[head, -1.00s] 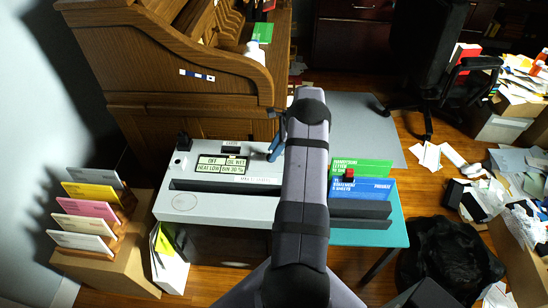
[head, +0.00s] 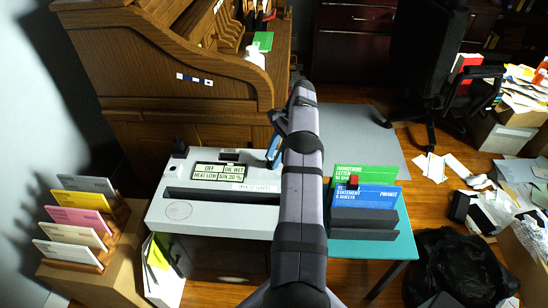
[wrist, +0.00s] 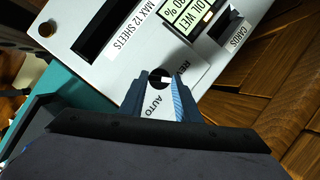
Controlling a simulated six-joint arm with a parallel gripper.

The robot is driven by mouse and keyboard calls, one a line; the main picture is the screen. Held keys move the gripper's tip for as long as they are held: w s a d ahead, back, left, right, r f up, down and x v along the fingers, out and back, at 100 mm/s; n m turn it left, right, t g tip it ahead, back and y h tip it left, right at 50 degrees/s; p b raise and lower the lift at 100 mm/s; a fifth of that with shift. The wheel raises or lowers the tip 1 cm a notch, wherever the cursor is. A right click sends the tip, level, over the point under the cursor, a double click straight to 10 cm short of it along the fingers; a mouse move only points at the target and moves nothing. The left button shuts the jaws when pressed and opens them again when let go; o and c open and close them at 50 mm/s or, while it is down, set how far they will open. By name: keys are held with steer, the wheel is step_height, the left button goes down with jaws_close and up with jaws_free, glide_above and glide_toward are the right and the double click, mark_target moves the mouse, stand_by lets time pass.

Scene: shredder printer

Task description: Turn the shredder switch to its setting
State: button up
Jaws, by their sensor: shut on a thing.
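The shredder (head: 165,212) is a light grey box with a long dark slot, left of my arm in the head view. Its top also fills the upper wrist view (wrist: 150,60). The shredder switch (wrist: 158,75) shows as a dark round shape with a pale bar, between the labels AUTO and REV. My gripper (wrist: 158,88) is shut on the switch, one blue finger on each side. In the head view, the gripper (head: 274,152) is at the shredder's right end, and my arm hides the switch. Which setting it points to is unclear.
A display (head: 215,171) on the shredder reads OFF, OIL WET, HEAT LOW, BIN 30 %. A teal table (head: 385,247) with green and blue folders stands to the right. Coloured envelopes (head: 75,218) stand at the left. A wooden roll-top desk (head: 165,85) is behind.

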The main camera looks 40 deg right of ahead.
steer(key=shift+a, duration=0.1)
steer(key=o, duration=1)
steer(key=shift+o, duration=0.2)
steer(key=shift+r, duration=0.15)
step_height(320, 180, up, 10)
steer(key=p, duration=0.1)
